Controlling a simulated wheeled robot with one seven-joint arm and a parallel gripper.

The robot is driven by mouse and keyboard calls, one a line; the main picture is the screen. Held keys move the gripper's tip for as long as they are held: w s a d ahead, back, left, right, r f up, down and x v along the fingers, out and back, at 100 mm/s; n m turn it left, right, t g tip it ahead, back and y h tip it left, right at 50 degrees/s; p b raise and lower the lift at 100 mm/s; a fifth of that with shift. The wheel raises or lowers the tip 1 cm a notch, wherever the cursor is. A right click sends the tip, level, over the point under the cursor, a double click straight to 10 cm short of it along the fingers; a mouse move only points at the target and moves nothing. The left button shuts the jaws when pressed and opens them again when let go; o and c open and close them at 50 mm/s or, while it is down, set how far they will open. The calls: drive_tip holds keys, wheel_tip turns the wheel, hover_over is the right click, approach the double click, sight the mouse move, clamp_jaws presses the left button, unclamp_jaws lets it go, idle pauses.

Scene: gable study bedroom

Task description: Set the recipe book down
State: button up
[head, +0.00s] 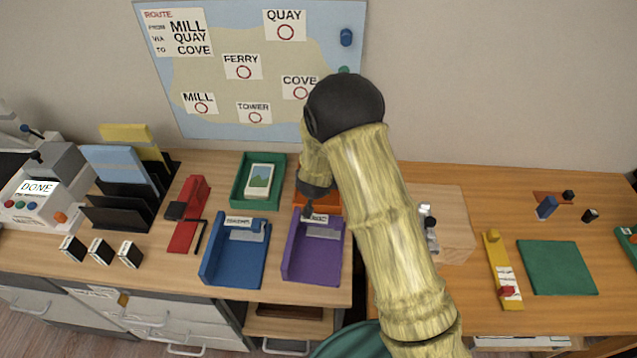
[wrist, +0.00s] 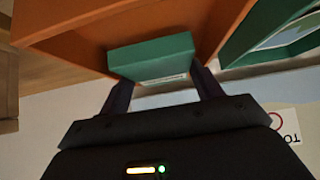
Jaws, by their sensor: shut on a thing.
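The recipe book (wrist: 150,58) appears in the wrist view as a green slab with a pale strip along its lower edge. My gripper (wrist: 160,78) is shut on it, with one dark finger at each side. The book shows against the inside of an orange tray (wrist: 75,42). I cannot tell whether it touches the tray floor. In the head view the orange tray (head: 331,201) is mostly hidden behind my arm, and the book is not visible there.
A green tray (head: 279,190) with a picture card stands left of the orange tray. Blue (head: 222,274) and purple (head: 300,272) trays stand in front. A red stapler-like thing (head: 187,215) lies left. A green mat (head: 557,267) lies on the right-hand desk.

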wheel_tip(320, 180, down, 3)
drive_tip(key=shift+a+r, duration=0.15)
drive_tip(key=shift+r, duration=0.05)
drive_tip(key=shift+s, duration=0.1)
drive_tip(key=shift+d+f, duration=0.1)
drive_tip(key=shift+d, duration=0.3)
drive_tip(key=o, duration=1.1)
drive_tip(key=shift+a, duration=0.15)
